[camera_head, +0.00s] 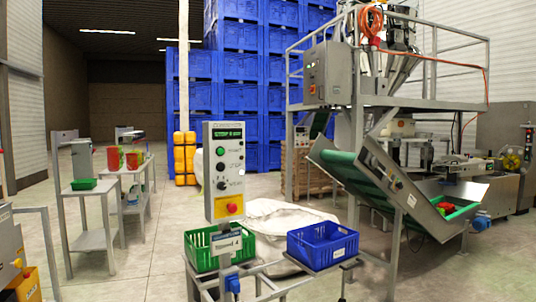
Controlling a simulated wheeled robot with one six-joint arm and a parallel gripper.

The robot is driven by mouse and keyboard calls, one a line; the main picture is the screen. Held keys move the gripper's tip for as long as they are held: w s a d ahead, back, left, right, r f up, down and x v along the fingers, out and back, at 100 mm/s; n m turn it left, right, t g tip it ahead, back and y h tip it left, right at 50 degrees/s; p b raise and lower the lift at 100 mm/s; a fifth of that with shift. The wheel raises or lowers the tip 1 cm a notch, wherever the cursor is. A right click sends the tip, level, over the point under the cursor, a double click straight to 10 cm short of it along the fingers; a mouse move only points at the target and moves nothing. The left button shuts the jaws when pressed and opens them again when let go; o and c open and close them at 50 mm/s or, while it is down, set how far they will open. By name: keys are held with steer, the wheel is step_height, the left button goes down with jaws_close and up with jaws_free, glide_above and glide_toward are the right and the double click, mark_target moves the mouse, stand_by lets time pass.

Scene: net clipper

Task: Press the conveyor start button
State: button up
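A grey control panel (224,196) stands upright on a post near the centre of the head view, facing me. A small display with green characters (228,133) is at its top. Below are a green button (220,151), a dark button (220,167) and a dark knob (221,185); their labels are too small to read surely. A red mushroom button (232,208) sits on a yellow plate at the bottom. An inclined conveyor with a green belt (340,161) stands to the right. I cannot make out my gripper in the head view, and nothing visible touches the panel.
A green crate (194,262) and a blue crate (345,248) stand on a frame below the panel. A white sack (275,215) is behind. Small metal tables (100,240) stand at left. Blue bins (240,97) are stacked at the back. Open floor (150,265) lies left of the panel.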

jaws_close()
stand_by(1.5)
steer(key=w+d+r+n+t+h+p, duration=0.1)
steer(key=w+d+r+t+p, duration=0.2)
steer(key=w+r, duration=0.55)
steer(key=w+d+r+n+t+h+p, duration=0.1)
steer(key=w+r+n+t+p, duration=0.1)
steer(key=w+r+t+p, duration=0.45)
steer(key=w+d+r+n+t+p, duration=0.1)
steer(key=w+d+r+t, duration=0.15)
steer(key=w+r, duration=0.7)
steer(key=d+r+m+h+p, duration=0.1)
steer(key=d+r+h+p, duration=0.3)
steer(key=d+r+h, duration=0.3)
steer(key=w+d+r+m+g+h+p, duration=0.1)
steer(key=d+r+h+p, duration=0.3)
steer(key=d+r+h, duration=0.4)
step_height(320, 180, up, 6)
steer(key=h, duration=0.2)
steer(key=shift+d+r+h, duration=0.2)
steer(key=shift+d+h, duration=0.1)
steer(key=shift+h, duration=0.1)
